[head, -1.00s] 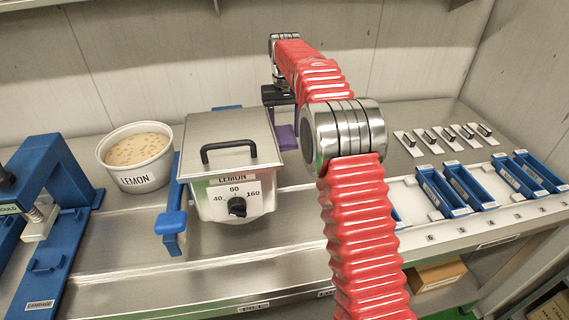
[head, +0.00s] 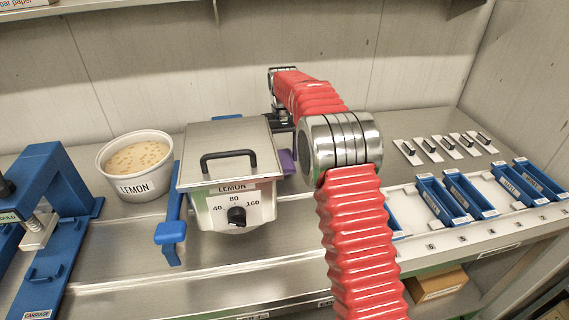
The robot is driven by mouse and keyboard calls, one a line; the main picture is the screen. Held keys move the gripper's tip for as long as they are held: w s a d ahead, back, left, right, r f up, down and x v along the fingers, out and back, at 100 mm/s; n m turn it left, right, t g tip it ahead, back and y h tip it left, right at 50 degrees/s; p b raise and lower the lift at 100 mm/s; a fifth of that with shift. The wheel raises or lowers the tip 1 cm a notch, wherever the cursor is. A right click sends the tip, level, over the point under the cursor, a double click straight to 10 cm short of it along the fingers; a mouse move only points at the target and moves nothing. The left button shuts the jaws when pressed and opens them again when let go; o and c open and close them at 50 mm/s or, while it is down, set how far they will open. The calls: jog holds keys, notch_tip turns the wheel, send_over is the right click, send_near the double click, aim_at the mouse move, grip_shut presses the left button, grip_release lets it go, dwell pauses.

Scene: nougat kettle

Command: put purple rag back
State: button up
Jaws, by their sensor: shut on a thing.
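The purple rag (head: 287,162) shows as a small patch just right of the kettle, partly hidden behind the kettle's edge and my arm. My gripper (head: 280,124) is a dark shape above the rag, at the kettle's back right corner, and is shut on the rag. Its fingertips are mostly hidden. The steel kettle (head: 238,209) has a closed lid with a black handle, a LEMON label and a dial marked 40, 80 and 160.
A white LEMON tub (head: 137,187) stands left of the kettle, and a blue press (head: 52,188) further left. Blue trays (head: 440,199) sit in a white rack at right, with several small handled plates (head: 428,148) behind. The bench behind the arm looks clear.

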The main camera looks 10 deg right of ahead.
aim_at(283, 157)
jog(key=shift+f, duration=1.9)
jog(key=o, duration=1)
jog(key=shift+o, duration=0.2)
notch_tip(283, 157, up, 11)
jog(key=shift+r, duration=0.55)
